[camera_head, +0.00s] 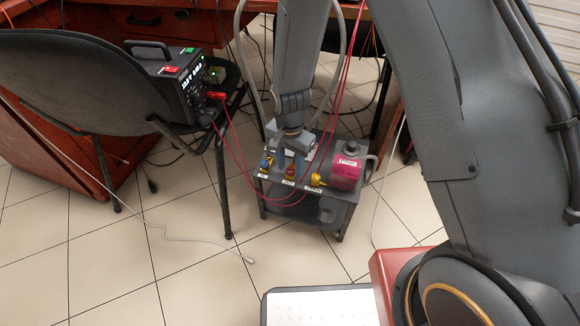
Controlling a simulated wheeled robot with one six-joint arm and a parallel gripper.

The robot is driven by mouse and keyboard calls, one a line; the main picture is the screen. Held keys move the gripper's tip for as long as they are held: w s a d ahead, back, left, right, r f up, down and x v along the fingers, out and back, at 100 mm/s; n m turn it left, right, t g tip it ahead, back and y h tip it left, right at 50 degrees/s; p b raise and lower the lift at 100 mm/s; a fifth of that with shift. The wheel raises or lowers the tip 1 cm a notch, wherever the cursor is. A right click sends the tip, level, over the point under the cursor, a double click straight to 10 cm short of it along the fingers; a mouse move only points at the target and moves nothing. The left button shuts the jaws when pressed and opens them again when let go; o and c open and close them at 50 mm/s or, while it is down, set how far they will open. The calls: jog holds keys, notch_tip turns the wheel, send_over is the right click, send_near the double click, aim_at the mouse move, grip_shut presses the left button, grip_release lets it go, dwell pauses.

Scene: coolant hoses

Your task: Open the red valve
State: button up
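The red valve (291,170) is small and sits in the middle of a row on the front of a low grey stand (330,204), with a label below it. My gripper (291,164) points down from above the stand. Its two fingers look apart, one on each side of the red valve. I cannot tell whether they touch it, and part of the valve is hidden by the fingers. The handle's exact angle is too small to make out.
A blue valve (265,163) is close on the left and a yellow valve (317,178) close on the right. A pink canister (346,172) stands on the stand's right side. Red cables hang from a black box (180,80) on the chair (75,75). Tiled floor in front is mostly clear.

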jog(key=shift+f, duration=0.1)
grip_shut()
jog(key=shift+n+p, duration=0.4)
jog(key=shift+p, duration=0.1)
jog(key=n+p, duration=0.2)
jog(key=shift+s+n+p, duration=0.1)
jog(key=shift+n+p, duration=0.3)
jog(key=n+p, duration=0.3)
jog(key=n, duration=0.2)
jog(key=shift+d+p, duration=0.1)
jog(key=shift+p, duration=0.25)
jog(key=n+p, duration=0.2)
jog(key=n, duration=0.3)
jog(key=n+p, duration=0.1)
jog(key=n, duration=0.3)
jog(key=shift+w, duration=0.2)
jog(key=shift+n, duration=0.3)
